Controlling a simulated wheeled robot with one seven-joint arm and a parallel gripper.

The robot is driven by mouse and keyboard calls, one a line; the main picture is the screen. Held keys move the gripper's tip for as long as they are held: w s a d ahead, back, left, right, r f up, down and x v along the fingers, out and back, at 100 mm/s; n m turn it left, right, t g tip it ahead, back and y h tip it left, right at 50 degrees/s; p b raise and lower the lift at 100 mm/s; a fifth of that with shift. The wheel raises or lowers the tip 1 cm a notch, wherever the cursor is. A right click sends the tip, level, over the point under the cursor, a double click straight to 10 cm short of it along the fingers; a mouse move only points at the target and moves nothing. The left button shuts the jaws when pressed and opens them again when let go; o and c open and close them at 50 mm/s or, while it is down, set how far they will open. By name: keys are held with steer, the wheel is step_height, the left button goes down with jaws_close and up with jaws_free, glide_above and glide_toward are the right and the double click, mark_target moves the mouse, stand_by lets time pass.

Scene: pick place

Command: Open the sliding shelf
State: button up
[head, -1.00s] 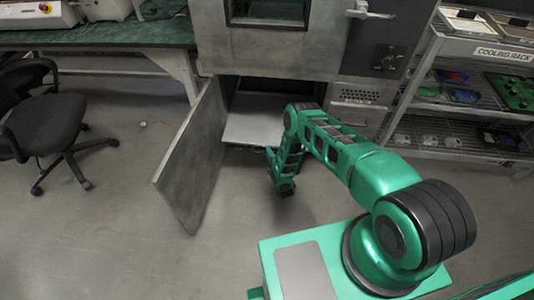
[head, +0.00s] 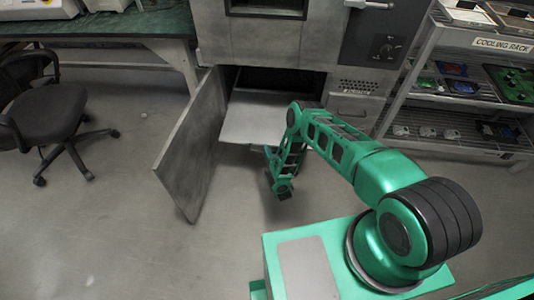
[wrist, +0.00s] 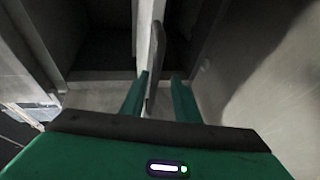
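The sliding shelf (head: 255,121) is a light grey flat plate low in the oven cabinet, sticking out through the opening beside the swung-open door (head: 193,145). My gripper (head: 270,156) is low at the front edge of the shelf, partly hidden by my own green arm. In the wrist view, the two green fingers of my gripper (wrist: 160,76) stand apart. A thin grey metal piece (wrist: 153,70), possibly the shelf's edge or handle, runs between them. It is close to the left finger, with a gap to the right finger. Contact cannot be told.
A cooling rack (head: 470,90) with trays stands at the right. A black office chair (head: 50,112) and a green-topped table (head: 110,28) are at the left. The open door juts into the floor space left of the shelf. The floor in front is clear.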

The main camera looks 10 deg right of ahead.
steer(key=shift+w+a+r, duration=0.15)
steer(key=shift+r, duration=0.05)
steer(key=v, duration=1)
steer(key=shift+s, duration=0.4)
